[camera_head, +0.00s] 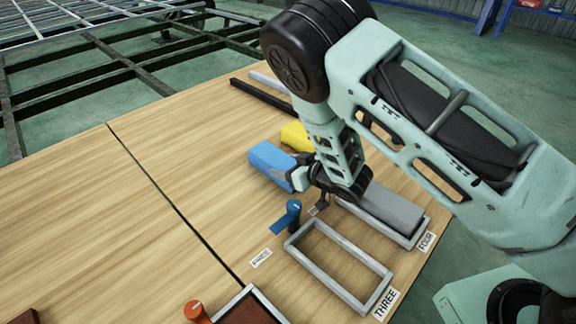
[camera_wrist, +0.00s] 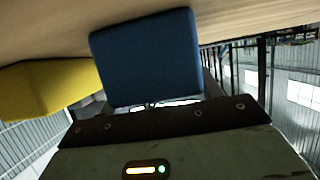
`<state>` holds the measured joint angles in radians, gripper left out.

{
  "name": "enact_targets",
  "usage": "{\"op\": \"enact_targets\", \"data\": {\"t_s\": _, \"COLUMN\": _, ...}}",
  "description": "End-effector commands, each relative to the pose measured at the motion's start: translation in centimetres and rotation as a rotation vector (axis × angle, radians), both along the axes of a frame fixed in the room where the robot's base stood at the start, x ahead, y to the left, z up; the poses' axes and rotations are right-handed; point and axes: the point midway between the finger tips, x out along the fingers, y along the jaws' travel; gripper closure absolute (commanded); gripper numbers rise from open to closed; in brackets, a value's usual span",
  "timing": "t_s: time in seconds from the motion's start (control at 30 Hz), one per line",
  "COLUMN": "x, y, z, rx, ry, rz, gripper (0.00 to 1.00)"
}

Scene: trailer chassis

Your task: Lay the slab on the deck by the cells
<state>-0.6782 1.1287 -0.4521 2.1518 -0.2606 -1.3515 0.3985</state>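A blue slab (camera_head: 270,164) is at the middle of the wooden deck (camera_head: 90,190), at my gripper (camera_head: 293,180). A grey finger lies against the slab's near side, and the far finger is hidden. The blue slab (camera_wrist: 147,58) also fills the middle of the wrist view, close in front of the gripper body. I cannot tell whether it touches the deck. An empty grey cell frame marked THREE (camera_head: 331,283) lies at the front right. The cell marked FOUR (camera_head: 420,238) holds a grey slab (camera_head: 393,207).
A yellow block (camera_head: 296,136) sits just behind the blue slab. A blue lever (camera_head: 289,214) stands between the slab and cell THREE. An orange-topped lever (camera_head: 195,311) and a dark red block in a frame (camera_head: 250,312) are at the front. The deck's left half is mostly clear.

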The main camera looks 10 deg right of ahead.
Motion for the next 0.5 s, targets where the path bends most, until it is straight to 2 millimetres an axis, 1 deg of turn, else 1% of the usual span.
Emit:
{"op": "enact_targets", "data": {"t_s": 0.03, "x": 0.01, "y": 0.00, "z": -0.04, "rx": 0.000, "ry": 0.000, "rz": 0.000, "gripper": 0.26}}
{"op": "enact_targets", "data": {"t_s": 0.07, "x": 0.00, "y": 0.01, "z": -0.02, "rx": 0.000, "ry": 0.000, "rz": 0.000, "gripper": 0.17}}
{"op": "enact_targets", "data": {"t_s": 0.1, "x": 0.00, "y": 0.00, "z": -0.02, "rx": 0.000, "ry": 0.000, "rz": 0.000, "gripper": 0.15}}
{"op": "enact_targets", "data": {"t_s": 0.33, "x": 0.00, "y": -0.01, "z": 0.01, "rx": 0.000, "ry": 0.000, "rz": 0.000, "gripper": 0.15}}
{"op": "enact_targets", "data": {"t_s": 0.43, "x": -0.03, "y": -0.05, "z": 0.48, "rx": 0.000, "ry": 0.000, "rz": -0.001, "gripper": 0.15}}
{"op": "enact_targets", "data": {"t_s": 0.5, "x": -0.58, "y": -0.51, "z": 0.74, "rx": 0.000, "ry": 0.002, "rz": -0.003, "gripper": 0.15}}
